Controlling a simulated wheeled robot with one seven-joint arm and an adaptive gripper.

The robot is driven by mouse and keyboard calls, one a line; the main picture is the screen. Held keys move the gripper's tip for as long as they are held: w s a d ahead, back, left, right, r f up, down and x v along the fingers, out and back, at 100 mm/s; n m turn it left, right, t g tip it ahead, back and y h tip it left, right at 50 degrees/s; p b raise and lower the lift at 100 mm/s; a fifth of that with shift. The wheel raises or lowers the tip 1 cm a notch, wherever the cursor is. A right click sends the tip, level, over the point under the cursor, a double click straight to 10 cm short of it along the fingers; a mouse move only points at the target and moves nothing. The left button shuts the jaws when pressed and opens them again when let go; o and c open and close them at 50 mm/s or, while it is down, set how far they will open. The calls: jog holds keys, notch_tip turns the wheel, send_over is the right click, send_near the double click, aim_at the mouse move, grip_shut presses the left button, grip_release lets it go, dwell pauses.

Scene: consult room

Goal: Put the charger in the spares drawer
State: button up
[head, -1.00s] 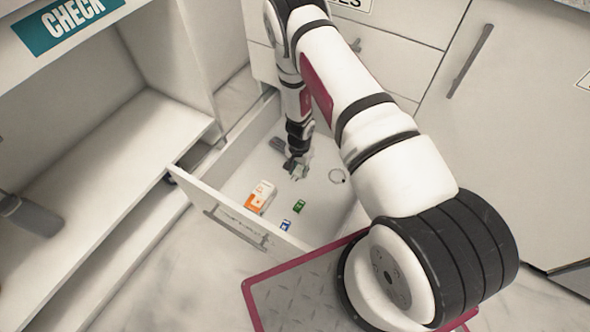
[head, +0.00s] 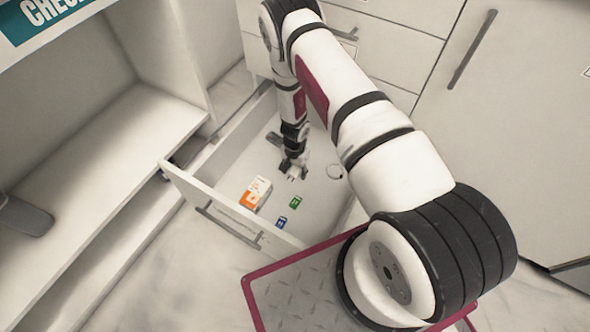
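The open drawer (head: 215,205) is low in the cabinet, its front panel and handle toward the lower left. My gripper (head: 293,175) points down inside the drawer, above or near its floor. A small pale patch shows at its fingertips; I cannot tell whether it is the charger or part of the fingers. No charger can be clearly made out. A dark piece (head: 274,139) shows beside my wrist; what it belongs to is unclear. Whether the fingers are open or shut is too small to tell.
Open shelving (head: 110,150) stands left. A closed cabinet door (head: 510,130) is on the right.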

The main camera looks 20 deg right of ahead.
notch_tip(320, 180, up, 12)
jog(key=p, duration=0.5)
jog(key=shift+r, duration=0.25)
notch_tip(320, 180, up, 7)
jog(key=y, duration=0.1)
send_over(295, 171)
jog(key=w+a, duration=0.2)
jog(key=w, duration=0.1)
jog(key=a+r+n+y, duration=0.1)
jog(key=a+r+n, duration=0.15)
jog(key=r, duration=0.75)
jog(key=s+a+r+n+y, duration=0.1)
jog(key=s+a+r+n, duration=0.15)
jog(key=r, duration=0.75)
jog(key=s+a+r+n+y, duration=0.15)
jog(key=s+r, duration=0.25)
jog(key=r, duration=0.6)
jog(key=s+r+n+h, duration=0.2)
jog(key=s+r, duration=1)
jog(key=s, duration=0.3)
jog(key=s+d+r+n+h, duration=0.1)
jog(key=s+d, duration=0.1)
jog(key=s, duration=0.6)
jog(key=s+d+r+n+h, duration=0.1)
jog(key=s+d, duration=0.2)
jog(key=s, duration=0.5)
jog(key=shift+s+r, duration=0.2)
jog(key=shift+s, duration=0.1)
